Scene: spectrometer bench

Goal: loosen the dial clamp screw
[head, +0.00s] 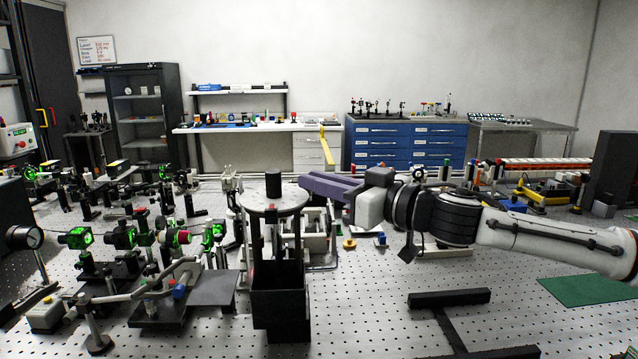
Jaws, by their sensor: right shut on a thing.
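A round grey plate (258,203) with a black cylinder (273,184) on top stands on dark posts over a black box (281,308) in the middle foreground. My right gripper (308,185), with purple fingers, reaches in from the right, level with the top of the plate. Its fingers look closed together, with their tips just right of the black cylinder. What they hold is too small or hidden to make out; the dial clamp screw cannot be told apart at the tips. A white framed assembly (318,240) stands behind the posts. My left gripper is not in view.
Optical mounts with green-lit parts (78,238) crowd the left of the perforated bench. A black bar (449,297) lies at the front right, and a green mat (585,290) lies farther right. A yellow-based knob (349,243) sits below my right gripper. Bare bench surrounds the mat.

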